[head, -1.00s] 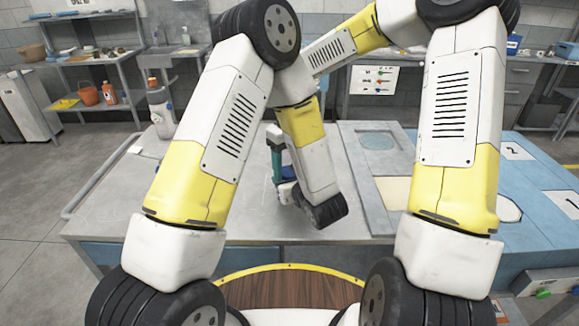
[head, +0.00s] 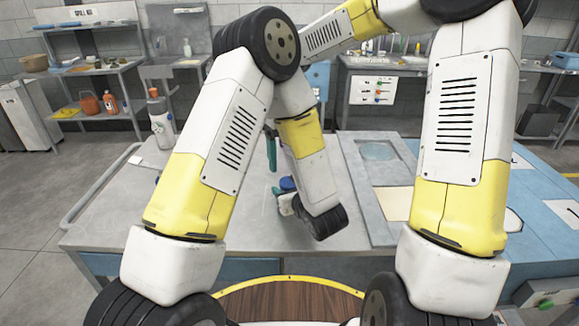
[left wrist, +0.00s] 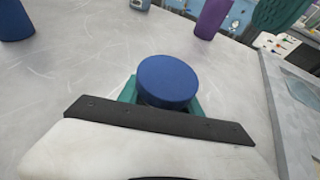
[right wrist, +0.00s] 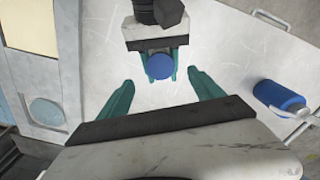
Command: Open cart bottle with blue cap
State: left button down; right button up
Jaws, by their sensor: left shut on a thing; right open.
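The bottle's round blue cap (left wrist: 168,82) points up in the left wrist view; the bottle's body is hidden. My left gripper (left wrist: 165,92) is shut on the bottle, its teal fingers on both sides just under the cap. The cap also shows in the head view (head: 287,184), beside my left wrist, and in the right wrist view (right wrist: 160,66). My right gripper (right wrist: 160,82) is open and empty above, pointing down, with the cap appearing between its spread fingers. In the head view a teal finger of it (head: 271,150) shows above the cap, apart from it.
A blue bottle (right wrist: 280,97) stands off to the right in the right wrist view. A purple thing (left wrist: 212,15) shows at the back in the left wrist view. A white bottle (head: 160,118) stands at the cart's far left. The grey cart top (head: 215,215) is mostly clear.

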aim_at(289, 181)
jog(key=shift+a+r+m, duration=0.1)
jog(key=shift+r+m, duration=0.4)
jog(key=shift+r, duration=0.15)
notch_tip(289, 181, down, 8)
jog(key=shift+r, duration=0.1)
jog(key=c, duration=1.6)
jog(key=shift+n, duration=1.2)
jog(key=shift+r, duration=0.15)
jog(key=shift+r, duration=1)
jog(key=shift+c, duration=0.2)
